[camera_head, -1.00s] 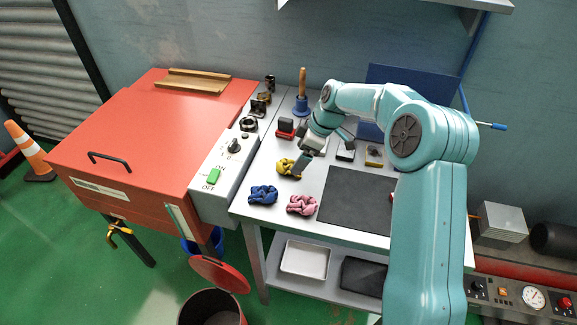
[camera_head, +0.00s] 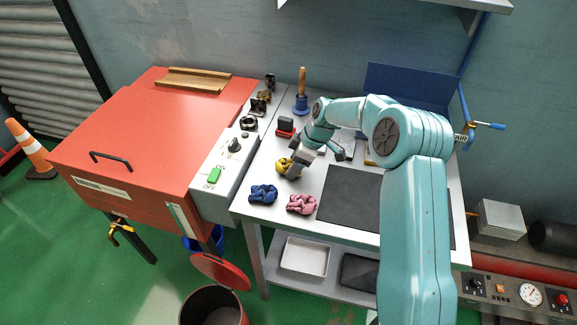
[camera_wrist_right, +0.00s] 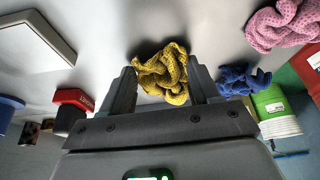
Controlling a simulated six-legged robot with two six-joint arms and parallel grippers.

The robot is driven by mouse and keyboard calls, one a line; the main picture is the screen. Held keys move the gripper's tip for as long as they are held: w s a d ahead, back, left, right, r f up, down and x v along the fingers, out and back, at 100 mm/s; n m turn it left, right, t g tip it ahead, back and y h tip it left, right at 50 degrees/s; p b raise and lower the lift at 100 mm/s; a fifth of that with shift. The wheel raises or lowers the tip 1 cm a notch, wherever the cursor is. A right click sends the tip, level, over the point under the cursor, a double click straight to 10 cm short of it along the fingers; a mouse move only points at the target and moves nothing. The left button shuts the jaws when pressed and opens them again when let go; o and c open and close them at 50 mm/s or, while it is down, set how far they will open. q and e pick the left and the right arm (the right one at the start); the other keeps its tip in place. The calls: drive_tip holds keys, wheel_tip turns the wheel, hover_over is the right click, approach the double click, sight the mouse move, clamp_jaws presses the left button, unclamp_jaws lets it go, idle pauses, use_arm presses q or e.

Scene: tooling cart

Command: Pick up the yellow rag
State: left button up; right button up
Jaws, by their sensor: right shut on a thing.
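The yellow rag (camera_head: 283,165) is a crumpled bundle on the light grey cart top, near its left side. In the right wrist view the yellow rag (camera_wrist_right: 163,75) sits between the two dark fingers of my right gripper (camera_wrist_right: 165,82), which is shut on it. In the head view my right gripper (camera_head: 293,168) reaches down over the rag from the right and hides part of it. I cannot tell whether the rag is clear of the surface. My left gripper is not in view.
A blue rag (camera_head: 262,194) and a pink rag (camera_head: 301,204) lie just in front. A dark mat (camera_head: 350,195) covers the middle of the cart top. A red cabinet (camera_head: 140,140) with a switch panel stands at left. A wooden-handled blue tool (camera_head: 302,92) stands behind.

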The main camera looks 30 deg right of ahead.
drive_tip(key=shift+w+d+f, duration=0.1)
drive_tip(key=shift+o, duration=0.2)
wheel_tip(320, 180, up, 20)
idle(0.3)
drive_tip(key=shift+o, duration=0.7)
drive_tip(key=shift+c, duration=0.4)
